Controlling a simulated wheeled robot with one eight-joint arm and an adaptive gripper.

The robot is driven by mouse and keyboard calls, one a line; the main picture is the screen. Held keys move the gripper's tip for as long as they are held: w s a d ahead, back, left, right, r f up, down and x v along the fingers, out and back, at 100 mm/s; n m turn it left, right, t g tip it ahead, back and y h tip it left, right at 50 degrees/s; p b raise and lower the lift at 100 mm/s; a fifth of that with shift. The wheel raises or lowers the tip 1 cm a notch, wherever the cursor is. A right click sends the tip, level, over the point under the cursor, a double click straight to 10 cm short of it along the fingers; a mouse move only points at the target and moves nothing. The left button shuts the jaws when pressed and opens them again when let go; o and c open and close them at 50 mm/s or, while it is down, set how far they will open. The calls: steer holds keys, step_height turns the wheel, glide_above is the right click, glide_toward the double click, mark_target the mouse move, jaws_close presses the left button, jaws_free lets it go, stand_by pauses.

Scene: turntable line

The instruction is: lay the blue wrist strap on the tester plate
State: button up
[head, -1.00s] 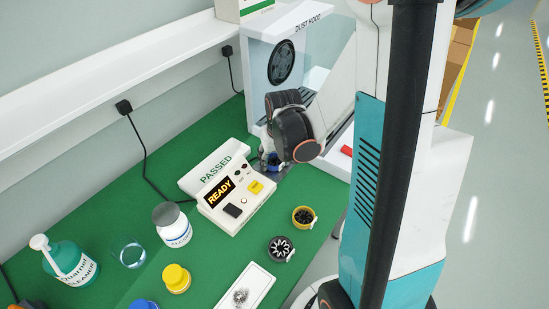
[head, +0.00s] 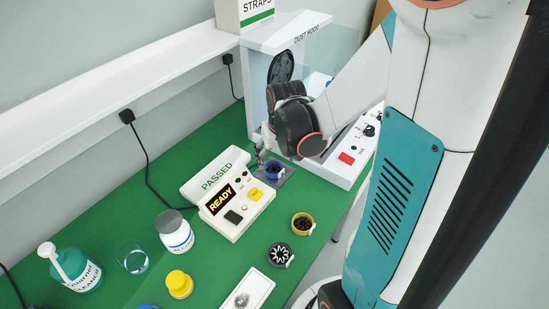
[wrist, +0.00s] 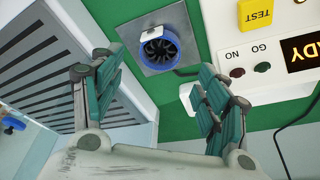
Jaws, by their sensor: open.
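The blue wrist strap (head: 274,169) is a coiled blue ring with a dark inside and a white tag. It lies on the grey metal tester plate (head: 287,179), beside the tester (head: 226,197) whose display reads READY. In the wrist view the strap (wrist: 160,50) rests within the plate (wrist: 129,29), towards its lower part in that picture. My gripper (wrist: 153,92) is open and empty, its two fingers spread apart, with the strap beyond them and no finger touching it. In the head view the gripper (head: 262,152) is just above and behind the strap, partly hidden by my wrist.
A yellow strap (head: 302,224) and a black strap (head: 280,255) lie on the green mat. A white tray (head: 246,290), bottles and a glass (head: 132,258) stand at the front left. The dust hood (head: 318,140) is close behind my gripper.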

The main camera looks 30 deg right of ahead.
steer(key=p+v, duration=0.1)
steer(key=v, duration=0.4)
steer(key=shift+s+r+p, duration=0.1)
steer(key=shift+r+p, duration=0.25)
